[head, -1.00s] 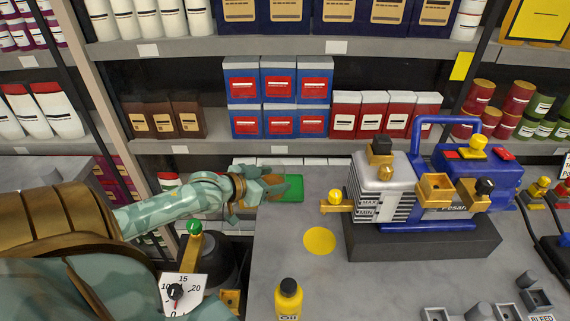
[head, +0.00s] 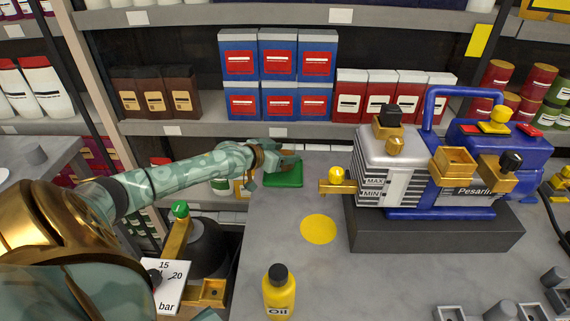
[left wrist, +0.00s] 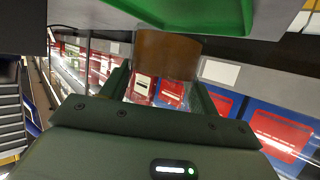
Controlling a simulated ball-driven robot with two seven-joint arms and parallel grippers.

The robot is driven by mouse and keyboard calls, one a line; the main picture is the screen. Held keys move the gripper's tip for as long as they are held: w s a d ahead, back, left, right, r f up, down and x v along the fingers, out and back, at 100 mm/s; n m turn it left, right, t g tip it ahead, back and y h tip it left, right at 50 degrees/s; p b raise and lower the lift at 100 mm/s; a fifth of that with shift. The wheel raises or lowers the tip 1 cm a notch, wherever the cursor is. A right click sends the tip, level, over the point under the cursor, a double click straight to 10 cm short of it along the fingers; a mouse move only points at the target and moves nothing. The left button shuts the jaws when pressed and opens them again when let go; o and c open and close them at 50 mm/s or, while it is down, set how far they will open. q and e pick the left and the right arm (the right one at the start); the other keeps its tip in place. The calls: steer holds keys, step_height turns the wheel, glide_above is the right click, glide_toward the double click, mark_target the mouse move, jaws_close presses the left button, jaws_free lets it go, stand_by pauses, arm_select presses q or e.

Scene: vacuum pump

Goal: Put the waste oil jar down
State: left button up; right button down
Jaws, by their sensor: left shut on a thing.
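My left gripper (head: 292,163) is shut on the waste oil jar at the back left of the bench, over the green tray (head: 284,182). In the left wrist view, the clear jar (left wrist: 165,55) sits between the two fingers, with brown oil at the end towards the green tray (left wrist: 190,12). That view is turned over, so the tray shows at its top. In the head view the gripper hides most or all of the jar. I cannot tell whether the jar touches the tray. My right gripper is not in view.
The pump (head: 440,165) stands on a dark block (head: 430,238) to the right. A yellow disc (head: 318,229) lies on the bench in front of the tray. A yellow oil bottle (head: 279,292) stands at the front. Shelves with blue boxes (head: 277,75) rise behind.

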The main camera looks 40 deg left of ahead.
arm_select(q)
steer(key=shift+f, duration=1.25)
steer(key=shift+b, duration=0.3)
steer(key=shift+f, duration=0.2)
steer(key=o, duration=1.1)
steer(key=shift+o, duration=0.2)
steer(key=shift+r, duration=0.25)
steer(key=d+p+v, duration=0.1)
steer(key=p+v, duration=0.6)
steer(key=v, duration=0.5)
steer(key=shift+a, duration=0.4)
